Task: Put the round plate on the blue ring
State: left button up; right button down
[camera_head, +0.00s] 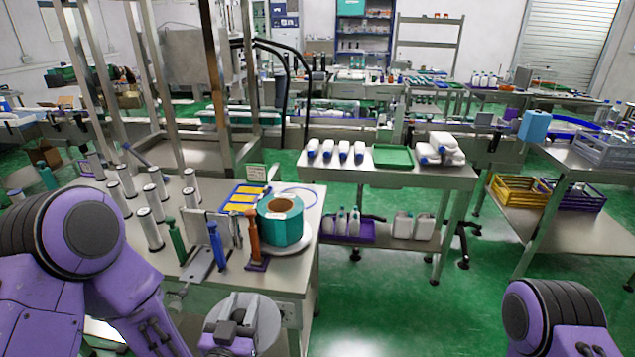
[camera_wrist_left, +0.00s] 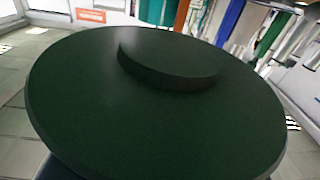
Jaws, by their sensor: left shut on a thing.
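The round plate (camera_head: 262,318) is a flat disc, grey in the head view, at the bottom centre, in front of the table's near edge. My left gripper (camera_head: 230,336) is shut on it; the fingertips are mostly hidden. In the left wrist view the plate (camera_wrist_left: 150,120) looks dark green, fills most of the picture and has a raised round hub. A thin blue ring outline (camera_head: 313,192) lies on the tabletop, partly hidden behind a teal roll (camera_head: 281,228). My right gripper is out of view; only part of that arm shows at lower right.
The teal roll stands on a white round base (camera_head: 297,243) at the table's right side. Orange (camera_head: 253,238), blue (camera_head: 216,246) and green (camera_head: 177,240) upright handles stand near the front edge. Several grey cylinders are at left, and a yellow-and-blue tray (camera_head: 247,196) is behind.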

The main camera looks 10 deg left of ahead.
pick_arm(q)
jog(key=s+d+r+m+g+h, duration=0.1)
jog(key=s+d+m+g+h, duration=0.1)
jog(key=d+m+h, duration=0.35)
jog(key=s+d+r+m+g+h, duration=0.2)
jog(key=d+m+h, duration=0.1)
jog(key=d+h, duration=0.4)
jog(key=w+d+f+m+g+h, duration=0.3)
jog(key=w+d+f+m+g, duration=0.1)
jog(key=d+f+g, duration=0.15)
notch_tip(320, 180, up, 10)
jog(key=w+d+n+t+y, duration=0.2)
jog(key=n+t+y, duration=0.9)
jog(key=y, duration=0.4)
jog(key=s+a+f+m+g+h, duration=0.1)
jog(key=f+m+g+h, duration=0.3)
jog(key=m+g+h, duration=0.4)
jog(key=s+a+f+m+g+h, duration=0.2)
jog(key=a+f+m+g+h, duration=0.2)
jog(key=m+g+h, duration=0.3)
jog(key=f+g+h, duration=0.1)
jog(key=g+h, duration=0.1)
jog(key=g, duration=0.1)
jog(key=shift+a+f+m, duration=0.3)
jog(key=shift+a+m, duration=0.05)
